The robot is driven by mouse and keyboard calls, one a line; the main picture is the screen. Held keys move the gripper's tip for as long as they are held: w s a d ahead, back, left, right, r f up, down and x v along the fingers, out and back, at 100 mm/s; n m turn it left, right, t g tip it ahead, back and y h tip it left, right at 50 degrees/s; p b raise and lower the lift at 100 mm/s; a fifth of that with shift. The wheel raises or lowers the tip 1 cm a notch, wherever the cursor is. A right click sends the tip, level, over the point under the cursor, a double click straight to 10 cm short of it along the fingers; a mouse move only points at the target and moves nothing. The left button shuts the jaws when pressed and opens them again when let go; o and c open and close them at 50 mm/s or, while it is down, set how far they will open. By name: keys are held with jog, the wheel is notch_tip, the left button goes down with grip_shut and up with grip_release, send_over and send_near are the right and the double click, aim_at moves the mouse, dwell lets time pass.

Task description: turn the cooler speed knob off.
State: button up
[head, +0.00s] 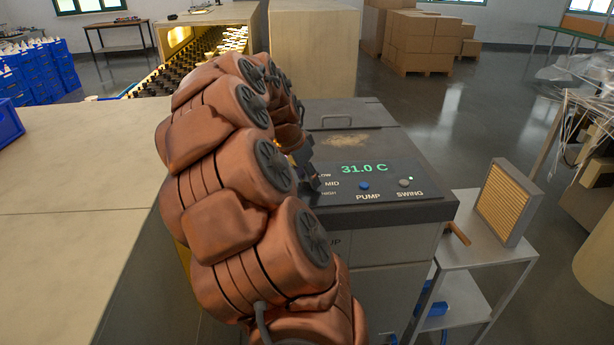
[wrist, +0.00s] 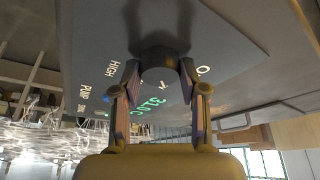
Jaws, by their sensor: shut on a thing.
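The cooler's dark control panel (head: 380,184) has a green 31.0 C readout, a blue PUMP button (head: 364,186) and a grey SWING button (head: 404,182). LOW, MID and HIGH labels show beside my arm, which hides the speed knob in the head view. In the wrist view the dark round knob (wrist: 159,58) stands out from the panel, with HIGH to its left and a partly cut-off label starting with O to its right. My gripper (wrist: 159,75) is shut on the knob, one finger on each side. I cannot tell which setting the knob points to.
A pale worktop (head: 75,180) lies left of my arm. A small metal side table (head: 480,245) with a framed filter pad (head: 510,200) stands right of the cooler. Cardboard boxes (head: 420,40) are stacked behind. Open floor lies at the back right.

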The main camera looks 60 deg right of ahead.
jog(key=shift+f+n+b, duration=0.1)
jog(key=shift+n+b, duration=0.2)
jog(key=shift+s+a+f+n+t+b, duration=0.1)
jog(key=shift+n+t+b, duration=0.2)
jog(key=shift+n+b, duration=0.3)
jog(key=shift+f+n+t+b, duration=0.1)
jog(key=shift+n+t+b, duration=0.2)
jog(key=shift+n+b, duration=0.25)
jog(key=n+t+b, duration=0.1)
jog(key=n, duration=0.2)
jog(key=n+t+b, duration=0.1)
jog(key=n+b, duration=0.1)
jog(key=n, duration=0.1)
jog(key=shift+s+r+b, duration=0.2)
jog(key=shift+b, duration=0.1)
jog(key=shift+y, duration=0.3)
jog(key=o, duration=1.1)
jog(key=shift+r, duration=0.1)
jog(key=shift+o, duration=0.2)
